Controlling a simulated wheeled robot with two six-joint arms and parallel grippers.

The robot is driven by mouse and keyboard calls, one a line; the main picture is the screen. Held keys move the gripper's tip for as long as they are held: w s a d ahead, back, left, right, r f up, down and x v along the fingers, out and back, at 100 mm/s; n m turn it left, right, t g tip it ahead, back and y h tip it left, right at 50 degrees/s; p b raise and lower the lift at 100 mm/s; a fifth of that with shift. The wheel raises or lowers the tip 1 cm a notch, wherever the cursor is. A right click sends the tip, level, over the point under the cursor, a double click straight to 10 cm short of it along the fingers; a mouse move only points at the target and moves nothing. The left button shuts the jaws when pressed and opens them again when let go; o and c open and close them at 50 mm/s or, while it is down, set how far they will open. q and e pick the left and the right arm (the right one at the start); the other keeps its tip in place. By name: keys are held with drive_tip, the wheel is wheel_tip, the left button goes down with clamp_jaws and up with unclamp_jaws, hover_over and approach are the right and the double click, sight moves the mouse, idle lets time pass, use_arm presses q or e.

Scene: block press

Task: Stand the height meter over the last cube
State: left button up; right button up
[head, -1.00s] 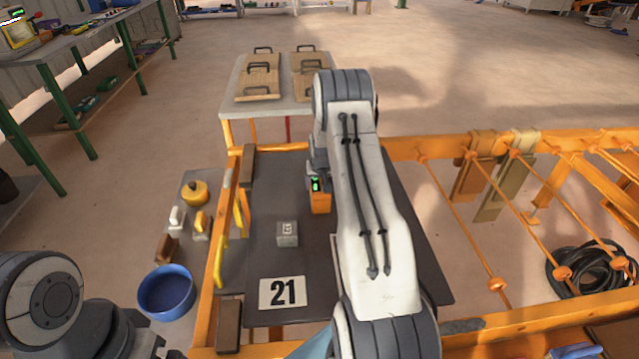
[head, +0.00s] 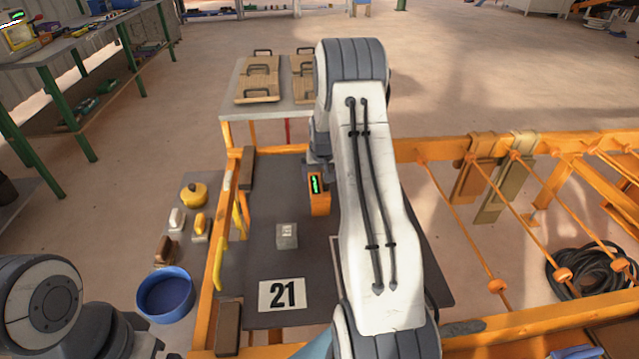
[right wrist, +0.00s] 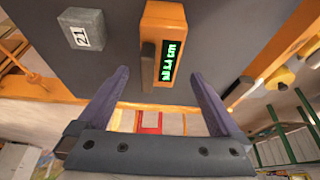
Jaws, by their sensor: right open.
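The height meter (head: 319,199) is an orange upright block with a lit green display. It stands on the dark tabletop, behind and to the right of the grey cube (head: 287,238). The cube has a white label on top; in the right wrist view the cube (right wrist: 82,30) shows a "21" label, apart from the meter. My right gripper (right wrist: 158,75) is open, its two fingers on either side of the meter (right wrist: 163,20) in that picture, with no contact visible. In the head view my arm hides part of the table. My left gripper is out of view.
A white "21" card (head: 284,294) lies on the dark table (head: 262,205). An orange frame with yellow handles borders it. A blue bowl (head: 166,293) and small weights stand to the left. A table with wooden boards (head: 258,79) is behind. Orange rails with cords run at right.

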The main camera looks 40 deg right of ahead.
sight(319, 186)
drive_tip(key=v, duration=0.5)
drive_tip(key=shift+w+f, duration=0.1)
drive_tip(key=shift+f, duration=0.05)
drive_tip(key=x, duration=1.2)
drive_tip(key=shift+f, duration=0.3)
wheel_tip(319, 186, up, 3)
drive_tip(key=shift+f, duration=0.2)
drive_tip(key=shift+r, duration=0.8)
